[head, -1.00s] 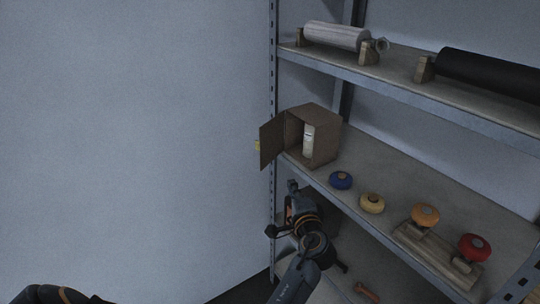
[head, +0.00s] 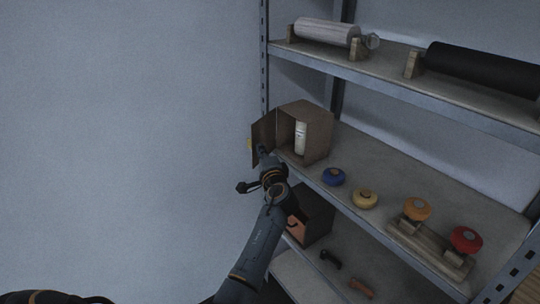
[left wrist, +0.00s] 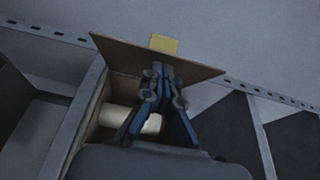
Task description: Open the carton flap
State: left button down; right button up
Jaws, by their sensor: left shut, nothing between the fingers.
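The brown carton (head: 312,118) stands on the middle shelf at its left end. Its flap (head: 265,128) stands open, sticking out to the left, with a yellow tab (head: 249,144) at its outer edge. A pale bottle (head: 300,138) stands inside. My left gripper (head: 261,151) is shut and empty at the flap's inner side, before the carton opening. In the left wrist view the shut fingertips (left wrist: 162,70) overlap the flap (left wrist: 125,54) just below the yellow tab (left wrist: 164,44). I cannot tell whether they touch it. My right gripper is not in view.
Blue (head: 333,176), yellow (head: 365,198), orange (head: 417,209) and red (head: 466,239) round items line the same shelf. Rollers lie on the shelf above. A dark open box (head: 316,213) is below. The shelf post (head: 264,60) is close left of the carton; the wall side is clear.

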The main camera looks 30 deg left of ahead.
aim_at(248, 141)
pick_arm(q)
jog(key=shift+a, duration=0.2)
dwell(0.3)
jog(key=a+m+t+h+p, duration=0.2)
jog(key=a+p, duration=0.1)
jog(key=a+m+h+p, duration=0.1)
jog(key=p, duration=0.1)
jog(key=shift+s+a+r+t+h, duration=0.2)
jog(key=shift+s+r+t+h, duration=0.1)
jog(key=shift+t+h, duration=0.1)
jog(key=shift+m+t+h, duration=0.5)
jog(key=shift+m+h, duration=0.2)
jog(key=shift+h, duration=0.2)
jog(key=a, duration=0.1)
jog(key=w+a, duration=0.1)
jog(key=a, duration=0.3)
jog(key=shift+w+a+f, duration=0.1)
jog(key=shift+w, duration=0.15)
